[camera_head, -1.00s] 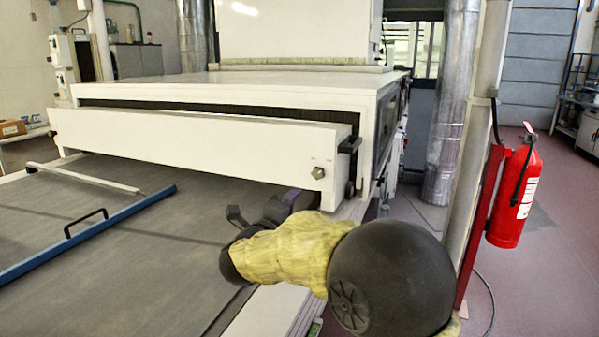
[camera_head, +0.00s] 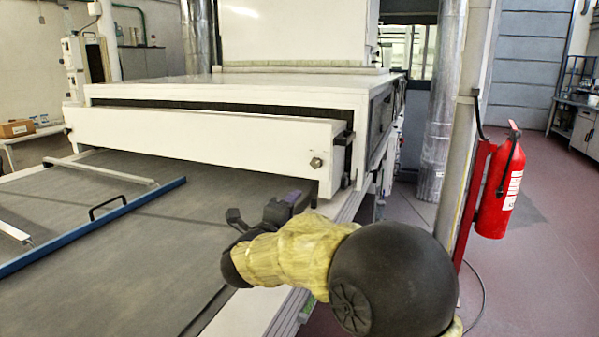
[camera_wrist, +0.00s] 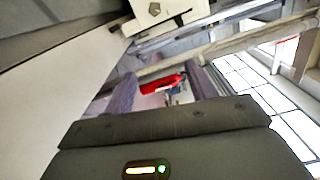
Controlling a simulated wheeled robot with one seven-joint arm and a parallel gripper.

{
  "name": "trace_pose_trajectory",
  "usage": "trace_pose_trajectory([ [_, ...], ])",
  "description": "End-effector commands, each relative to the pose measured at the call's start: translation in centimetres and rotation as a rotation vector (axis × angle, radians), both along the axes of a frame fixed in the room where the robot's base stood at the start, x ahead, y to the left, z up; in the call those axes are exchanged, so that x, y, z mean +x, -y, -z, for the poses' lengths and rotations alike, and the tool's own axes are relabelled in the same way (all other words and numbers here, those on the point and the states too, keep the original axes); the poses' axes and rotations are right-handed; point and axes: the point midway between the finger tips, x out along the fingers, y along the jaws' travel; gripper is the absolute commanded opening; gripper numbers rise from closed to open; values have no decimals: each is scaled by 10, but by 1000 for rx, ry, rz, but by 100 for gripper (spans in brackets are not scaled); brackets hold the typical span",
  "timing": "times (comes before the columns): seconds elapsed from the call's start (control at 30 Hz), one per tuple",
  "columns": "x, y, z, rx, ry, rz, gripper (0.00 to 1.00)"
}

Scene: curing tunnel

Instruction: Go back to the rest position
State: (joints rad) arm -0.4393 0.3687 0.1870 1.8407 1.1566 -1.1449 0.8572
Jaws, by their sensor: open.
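My arm, in a yellow sleeve, reaches in from the lower right in the head view. My gripper (camera_head: 262,212) is at its end, above the right edge of the grey conveyor belt (camera_head: 110,300) and in front of the white tunnel's front panel (camera_head: 200,140). In the wrist view my gripper (camera_wrist: 163,90) shows two purple-grey fingers held apart. Nothing is between the fingertips; only the far background shows through the gap. My forearm hides part of the machine's side rail.
A blue bar with a black handle (camera_head: 108,208) lies across the belt at left. A red fire extinguisher (camera_head: 496,190) hangs by a grey post (camera_head: 465,150) at right. A silver duct (camera_head: 441,100) stands behind. The reddish floor (camera_head: 545,270) at far right is clear.

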Motion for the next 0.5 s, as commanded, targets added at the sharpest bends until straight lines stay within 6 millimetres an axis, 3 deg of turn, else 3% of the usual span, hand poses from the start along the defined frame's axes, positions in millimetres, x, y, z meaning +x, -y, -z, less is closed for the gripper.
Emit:
trace_pose_trajectory([
  [0.27, 4, 8, 9, -125, -74, -98, 56],
  [0.5, 2, 16, 28, -299, -187, -235, 56],
])
